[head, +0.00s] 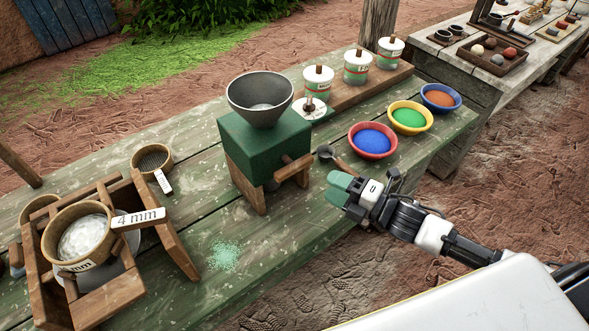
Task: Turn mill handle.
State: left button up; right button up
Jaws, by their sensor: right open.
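The mill is a green block (262,148) on wooden legs, with a grey bowl-shaped hopper (260,100) on top. Its wooden handle (294,168) sticks out on the right side of the block. My right gripper (343,188) has green fingertips and is open. It is to the right of the handle, near the table's front edge, and appears apart from it. Nothing shows between its fingers. My left gripper is not in view.
Blue (371,140), green (409,117) and orange (440,97) powder bowls stand on the table (190,160) behind my right gripper. Lidded jars (357,66) stand at the back. A wooden sieve frame (165,225) is at left. Green powder lies spilled in front of the mill.

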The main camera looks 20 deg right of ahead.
aim_at(299, 169)
jog(key=shift+n+y, duration=0.3)
jog(key=shift+n, duration=0.2)
jog(key=p+x, duration=0.1)
jog(key=x, duration=0.2)
jog(key=p+x, duration=0.1)
jog(key=x, duration=0.2)
jog(key=r+p+x, duration=0.1)
jog(key=x, duration=0.2)
jog(key=shift+w+a, duration=0.15)
jog(key=shift+a, duration=0.15)
jog(key=shift+w+a+f, duration=0.2)
jog(key=shift+w+a, duration=0.15)
grip_shut()
